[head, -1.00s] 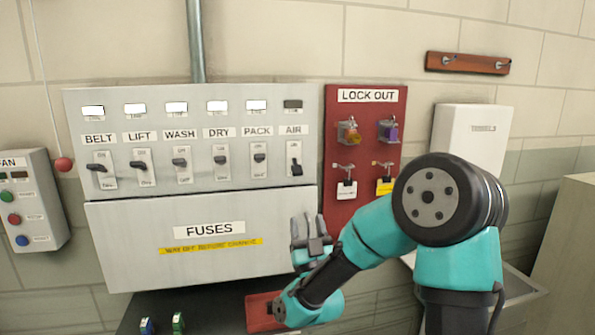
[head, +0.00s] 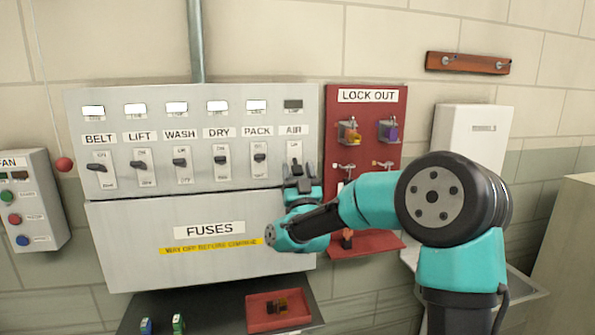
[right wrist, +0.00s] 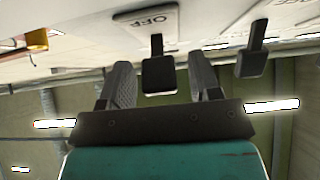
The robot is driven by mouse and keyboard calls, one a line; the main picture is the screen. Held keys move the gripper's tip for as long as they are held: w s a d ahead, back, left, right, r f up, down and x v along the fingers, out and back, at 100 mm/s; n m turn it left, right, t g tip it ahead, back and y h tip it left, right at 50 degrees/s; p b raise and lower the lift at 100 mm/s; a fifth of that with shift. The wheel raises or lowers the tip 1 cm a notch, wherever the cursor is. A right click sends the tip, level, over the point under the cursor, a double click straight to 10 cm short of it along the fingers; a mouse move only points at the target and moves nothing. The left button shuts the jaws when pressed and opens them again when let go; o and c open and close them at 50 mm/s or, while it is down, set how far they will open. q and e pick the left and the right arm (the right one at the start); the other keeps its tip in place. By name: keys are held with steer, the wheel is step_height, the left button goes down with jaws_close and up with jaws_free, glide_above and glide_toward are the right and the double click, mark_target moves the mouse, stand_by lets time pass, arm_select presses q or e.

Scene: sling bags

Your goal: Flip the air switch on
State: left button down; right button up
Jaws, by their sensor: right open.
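The air switch (head: 295,150) is at the right end of the row of switches on the grey panel (head: 75,150), under the AIR label (head: 293,130). In the head view my right gripper (head: 298,172) is in front of its lower part and hides the lever. In the right wrist view the dark lever (right wrist: 159,75) sits between the two open fingers (right wrist: 165,88), beside a plate marked OFF (right wrist: 155,20). Contact with the fingers cannot be told. The lamp (head: 293,104) above AIR is dark. My left gripper is not in view.
The neighbouring pack switch (head: 260,158) is close on the left; the other lamps are lit white. The red lock out board (head: 365,120) with hanging locks is on the right. A red tray (head: 290,318) sits on the dark shelf below.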

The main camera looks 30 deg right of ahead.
steer(key=shift+w+r, duration=0.15)
steer(key=c, duration=0.9)
steer(key=shift+r, duration=0.15)
steer(key=shift+s+r+g+y, duration=0.2)
steer(key=shift+r+g+y, duration=0.1)
steer(key=shift+g, duration=0.6)
steer(key=r+g+y, duration=0.1)
steer(key=g, duration=0.2)
steer(key=shift+r, duration=0.15)
steer(key=shift+r+g+y, duration=0.4)
steer(key=shift+r+g, duration=0.05)
steer(key=shift+g, duration=0.75)
steer(key=shift+w+d+r+g+y, duration=0.15)
steer(key=shift+r+g+y, duration=0.2)
steer(key=shift+g, duration=0.55)
steer(key=shift+w+a+r+g+y, duration=0.15)
steer(key=shift+r+g+y, duration=0.15)
steer(key=shift+g, duration=0.6)
